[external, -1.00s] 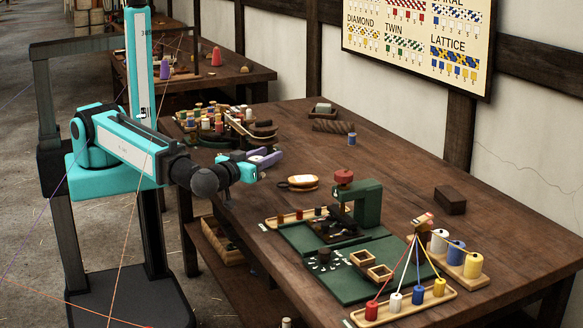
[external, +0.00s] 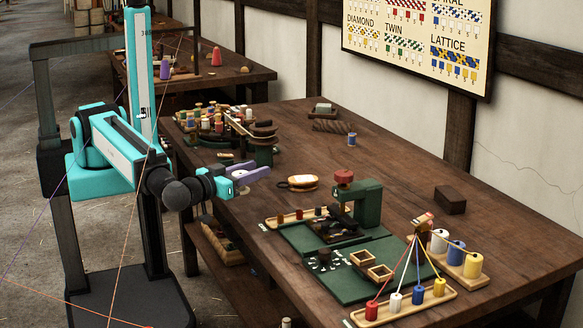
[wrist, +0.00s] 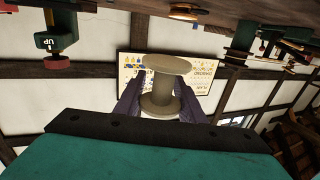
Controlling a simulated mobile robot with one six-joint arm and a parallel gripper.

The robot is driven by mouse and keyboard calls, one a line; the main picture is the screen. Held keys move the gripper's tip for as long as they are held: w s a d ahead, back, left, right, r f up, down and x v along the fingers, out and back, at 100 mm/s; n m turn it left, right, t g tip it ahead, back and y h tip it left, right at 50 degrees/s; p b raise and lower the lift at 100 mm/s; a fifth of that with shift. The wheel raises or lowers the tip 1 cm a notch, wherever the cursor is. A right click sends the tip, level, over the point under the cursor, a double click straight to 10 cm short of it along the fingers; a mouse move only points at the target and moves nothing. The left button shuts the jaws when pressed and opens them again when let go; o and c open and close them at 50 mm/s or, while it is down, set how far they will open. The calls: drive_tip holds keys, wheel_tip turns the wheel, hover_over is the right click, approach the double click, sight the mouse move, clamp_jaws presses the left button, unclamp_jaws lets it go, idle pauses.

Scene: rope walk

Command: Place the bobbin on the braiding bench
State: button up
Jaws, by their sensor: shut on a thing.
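My gripper (external: 248,178), with purple fingers, is at the near left edge of the wooden braiding bench (external: 400,160). In the wrist view my gripper (wrist: 160,98) is shut on a plain beige-grey bobbin (wrist: 162,84), one finger on each side. The bobbin has a wide flange at each end and no visible thread. In the external view it is small and partly hidden by the fingers. The bench surface also shows inverted along the top of the wrist view (wrist: 230,10). I cannot tell the bobbin's exact height above the bench.
A green clamp with a red knob (external: 358,198) stands on the bench, with green boards (external: 375,288) in front. A tray with colored bobbins (external: 405,304) is at front right. A round tan tool (external: 303,182) lies near my gripper. A crowded bobbin stand (external: 215,125) is behind.

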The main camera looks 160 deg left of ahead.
drive_tip(key=w+d+f+m+t, duration=0.2)
drive_tip(key=w+d+t, duration=0.3)
drive_tip(key=d, duration=0.7)
drive_tip(key=w+d+f+m+t+h, duration=0.1)
drive_tip(key=w+d+f+m+t, duration=0.1)
drive_tip(key=w+d+m+t, duration=0.3)
drive_tip(key=w+d+f+m+t+h, duration=0.1)
drive_tip(key=w+d+m+t, duration=0.3)
drive_tip(key=w+d, duration=0.5)
drive_tip(key=d+f+t, duration=0.1)
drive_tip(key=d+t, duration=0.1)
drive_tip(key=d, duration=0.9)
drive_tip(key=shift+w+f, duration=0.2)
drive_tip(key=shift+w, duration=0.1)
drive_tip(key=shift+s, duration=0.1)
drive_tip(key=s+a+r+n+g, duration=0.2)
drive_tip(key=s+a+n+g, duration=0.2)
drive_tip(key=a, duration=1)
drive_tip(key=s+a+r+n+g, duration=0.2)
drive_tip(key=s+a+n+g, duration=0.2)
drive_tip(key=s+a+g, duration=0.4)
drive_tip(key=s+a+r+n+g, duration=0.3)
drive_tip(key=s+a+n+g, duration=0.2)
drive_tip(key=s+a, duration=0.9)
drive_tip(key=a+g, duration=0.2)
drive_tip(key=a, duration=0.5)
drive_tip(key=shift+a+y, duration=0.35)
drive_tip(key=shift+y, duration=0.05)
